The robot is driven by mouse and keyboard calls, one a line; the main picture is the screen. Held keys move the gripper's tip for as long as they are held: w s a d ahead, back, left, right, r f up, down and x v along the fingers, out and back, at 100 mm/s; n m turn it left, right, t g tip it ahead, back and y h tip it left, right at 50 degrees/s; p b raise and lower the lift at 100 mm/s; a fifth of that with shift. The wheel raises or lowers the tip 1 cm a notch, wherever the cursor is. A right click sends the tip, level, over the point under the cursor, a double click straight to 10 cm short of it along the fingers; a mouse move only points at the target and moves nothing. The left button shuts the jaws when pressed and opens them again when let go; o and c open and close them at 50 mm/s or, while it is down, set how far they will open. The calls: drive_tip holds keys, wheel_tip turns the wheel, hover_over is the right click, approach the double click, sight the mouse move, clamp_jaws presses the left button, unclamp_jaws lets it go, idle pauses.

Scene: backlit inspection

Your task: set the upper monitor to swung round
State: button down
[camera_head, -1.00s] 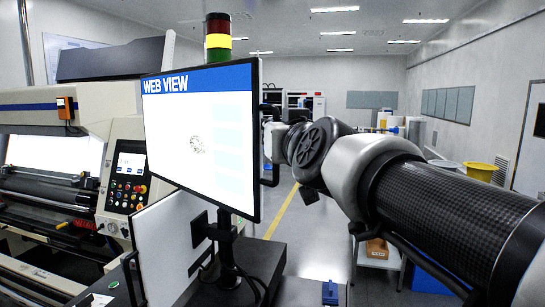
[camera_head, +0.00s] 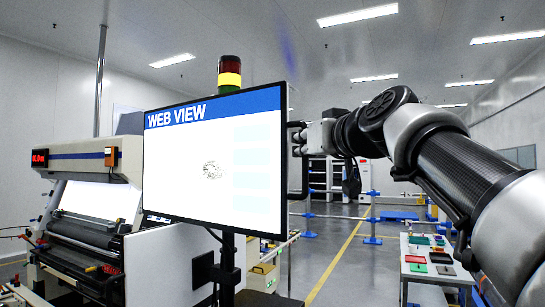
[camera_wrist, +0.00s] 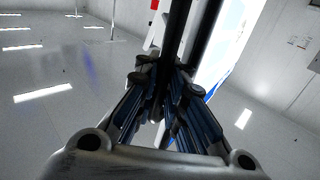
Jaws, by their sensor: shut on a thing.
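The upper monitor (camera_head: 205,195), a wide black-framed screen headed "WEB VIEW", stands on a dark post and faces me at a slight angle. A dark upright handle (camera_head: 305,180) runs along its right edge. My gripper (camera_head: 298,138) is at this handle, its fingers partly hidden by the screen's edge. In the wrist view my gripper (camera_wrist: 165,75) is shut on the dark handle bar (camera_wrist: 177,30), with the bright monitor screen (camera_wrist: 218,50) to its right. Below and behind the upper monitor is a white panel (camera_head: 165,262) by the post; I cannot tell which face it shows.
A printing machine (camera_head: 85,215) stands at the left, close to the monitors. A signal tower (camera_head: 229,75) rises behind the screen. A table with coloured trays (camera_head: 417,268) stands at the right. Floor with a yellow line (camera_head: 335,262) lies open between.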

drive_tip(key=shift+w+d+n+y+b, duration=0.5)
drive_tip(key=shift+d+y+b, duration=0.1)
drive_tip(key=shift+d, duration=0.1)
drive_tip(key=c, duration=1.8)
unclamp_jaws()
drive_tip(key=shift+s+d, duration=0.2)
drive_tip(key=shift+d, duration=0.05)
drive_tip(key=shift+c, duration=0.2)
drive_tip(key=shift+o, duration=0.9)
drive_tip(key=shift+a, duration=0.1)
drive_tip(key=v, duration=1.2)
drive_tip(key=shift+r, duration=0.2)
